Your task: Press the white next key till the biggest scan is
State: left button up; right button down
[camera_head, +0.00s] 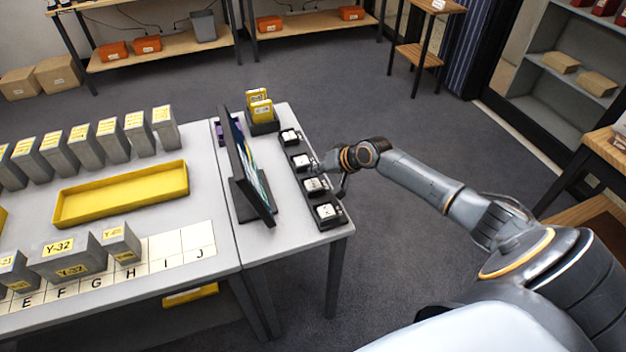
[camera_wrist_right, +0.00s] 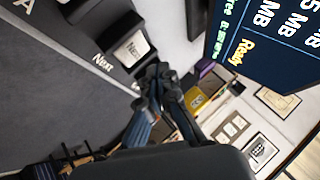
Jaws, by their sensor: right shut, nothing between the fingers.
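A black key panel (camera_head: 339,222) with several white keys lies along the right edge of the table. In the right wrist view a white key (camera_wrist_right: 131,48) sits in a black housing beside the word "Next". My right gripper (camera_head: 322,168) is over the panel, by its middle keys. Its fingers (camera_wrist_right: 160,76) are together and empty, close beside that white key; I cannot tell whether they touch it. The dark monitor (camera_head: 247,165) stands left of the panel, seen nearly edge-on. In the wrist view its screen (camera_wrist_right: 262,35) shows "MB" lines and "Ready". My left gripper is out of view.
A yellow tray (camera_head: 120,194), grey archival boxes (camera_head: 162,128) and a lettered strip (camera_head: 182,244) occupy the table left of the monitor. A black holder with yellow items (camera_head: 261,107) stands behind the monitor. The floor right of the table is open.

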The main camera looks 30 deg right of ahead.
aim_at(315, 185)
notch_tip(315, 185, up, 3)
jog(key=shift+r+p, duration=0.15)
jog(key=shift+p, duration=1.05)
dwell(0.9)
